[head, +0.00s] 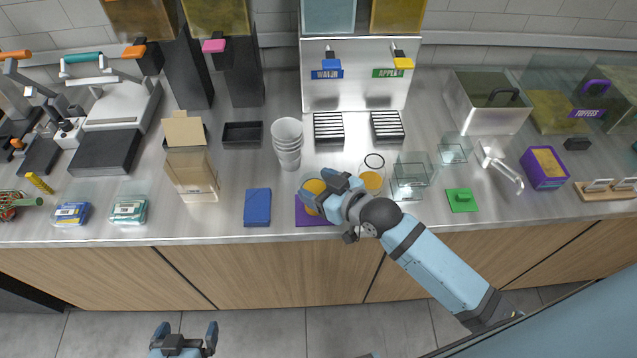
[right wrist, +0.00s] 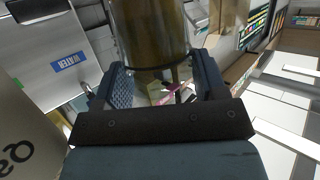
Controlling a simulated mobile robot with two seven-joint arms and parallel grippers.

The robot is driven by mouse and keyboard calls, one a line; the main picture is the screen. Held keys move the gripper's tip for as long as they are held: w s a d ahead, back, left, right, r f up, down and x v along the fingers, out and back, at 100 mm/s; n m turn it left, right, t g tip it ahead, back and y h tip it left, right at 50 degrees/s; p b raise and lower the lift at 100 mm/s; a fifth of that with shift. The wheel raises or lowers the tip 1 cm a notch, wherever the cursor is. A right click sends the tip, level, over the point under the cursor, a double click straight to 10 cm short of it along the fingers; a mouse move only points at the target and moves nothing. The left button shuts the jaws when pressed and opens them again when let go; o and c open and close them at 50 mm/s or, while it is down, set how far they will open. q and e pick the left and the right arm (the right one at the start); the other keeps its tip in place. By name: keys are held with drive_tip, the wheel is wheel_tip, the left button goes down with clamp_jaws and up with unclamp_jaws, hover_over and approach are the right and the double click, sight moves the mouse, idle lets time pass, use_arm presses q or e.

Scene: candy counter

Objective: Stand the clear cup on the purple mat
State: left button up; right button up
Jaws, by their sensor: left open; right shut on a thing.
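The purple mat (head: 318,222) lies near the counter's front edge, partly hidden by my right gripper. My right gripper (head: 325,190) is over the mat and shut on the clear cup, whose amber-orange inside (head: 313,188) shows at the fingers. In the right wrist view the cup (right wrist: 150,35) is a see-through amber cylinder between the fingers of my right gripper (right wrist: 165,88). I cannot tell whether its base touches the mat. My left gripper (head: 185,335) is open and empty, low in front of the counter.

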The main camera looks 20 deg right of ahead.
drive_tip(key=o, duration=1.1)
drive_tip(key=shift+f, duration=0.1)
drive_tip(key=b+v, duration=0.1)
drive_tip(key=v, duration=1.1)
drive_tip(key=s+f+m+g+h, duration=0.1)
drive_tip(key=s+f, duration=0.2)
drive_tip(key=f, duration=0.6)
drive_tip(key=s+a+f+m+h, duration=0.1)
drive_tip(key=s+f, duration=0.3)
drive_tip(key=f, duration=0.5)
drive_tip(key=shift+m+g+h, duration=0.4)
drive_tip(key=shift+h, duration=0.4)
wheel_tip(320, 180, up, 3)
drive_tip(key=p, duration=0.2)
drive_tip(key=shift+s+f+p, duration=0.1)
drive_tip(key=shift+s+p, duration=0.05)
drive_tip(key=shift+p, duration=0.2)
